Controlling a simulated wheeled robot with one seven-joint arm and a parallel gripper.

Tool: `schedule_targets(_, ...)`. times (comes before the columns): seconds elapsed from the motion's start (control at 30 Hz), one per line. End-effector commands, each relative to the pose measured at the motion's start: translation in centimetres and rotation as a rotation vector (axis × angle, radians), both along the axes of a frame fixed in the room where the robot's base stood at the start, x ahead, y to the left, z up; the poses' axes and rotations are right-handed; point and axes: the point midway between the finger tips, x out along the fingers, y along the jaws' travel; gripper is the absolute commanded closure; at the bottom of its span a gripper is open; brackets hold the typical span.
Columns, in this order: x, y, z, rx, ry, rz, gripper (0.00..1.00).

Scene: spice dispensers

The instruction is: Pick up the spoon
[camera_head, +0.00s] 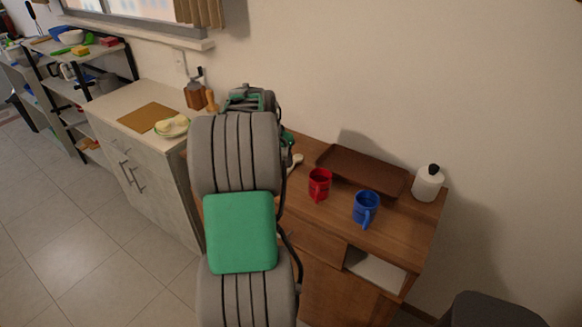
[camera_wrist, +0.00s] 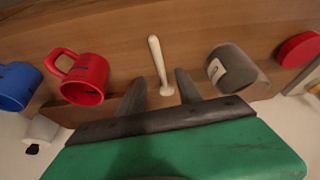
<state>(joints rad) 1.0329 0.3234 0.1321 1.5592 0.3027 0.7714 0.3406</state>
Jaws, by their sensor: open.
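The spoon (camera_wrist: 157,60) is pale cream, thin and lies on the brown wooden table. In the wrist view its thin end points away from my gripper and its wider end lies near the fingers. In the head view a small pale part of the spoon (camera_head: 296,160) shows just right of my arm. My gripper (camera_wrist: 160,77) is open, with one dark finger on each side of the spoon's near end. I cannot tell how far above the table the fingers are. In the head view my arm hides most of the gripper.
A red mug (camera_head: 319,185) and a blue mug (camera_head: 365,209) stand right of the spoon. Behind them is a brown tray (camera_head: 350,170), with a white bottle (camera_head: 428,184) at the right. In the wrist view a grey labelled container (camera_wrist: 232,70) and a red round object (camera_wrist: 298,50) are right of the spoon.

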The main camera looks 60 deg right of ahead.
Motion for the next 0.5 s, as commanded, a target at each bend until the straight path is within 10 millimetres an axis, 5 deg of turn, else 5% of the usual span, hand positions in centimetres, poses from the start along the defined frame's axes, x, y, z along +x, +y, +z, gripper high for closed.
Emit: schedule_targets(0.5,-0.4,-3.3,-6.6,0.001,0.000,-0.003,0.59)
